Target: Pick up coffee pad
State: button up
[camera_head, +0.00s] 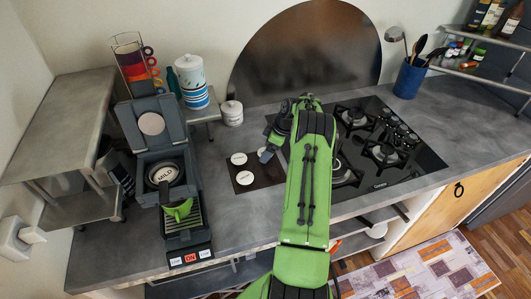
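Two white round coffee pads, one behind (238,158) and one in front (243,178), lie on a small dark mat (270,182) on the counter. A round piece labelled MILD (163,173) sits in the open coffee machine (180,225), whose lid is raised; I cannot tell if it is a pad. My gripper (266,155) is low beside the right edge of the mat, to the right of the pads and apart from them. Its fingers are small and partly hidden by my green arm, so its opening is unclear.
A black gas hob (375,160) lies right of the mat. Behind are a small white jar (232,113), a striped canister (193,84) and a cup rack (133,62). A metal shelf (62,120) stands left. A blue utensil pot (409,78) is back right.

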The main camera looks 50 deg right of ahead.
jog(key=c, duration=1.1)
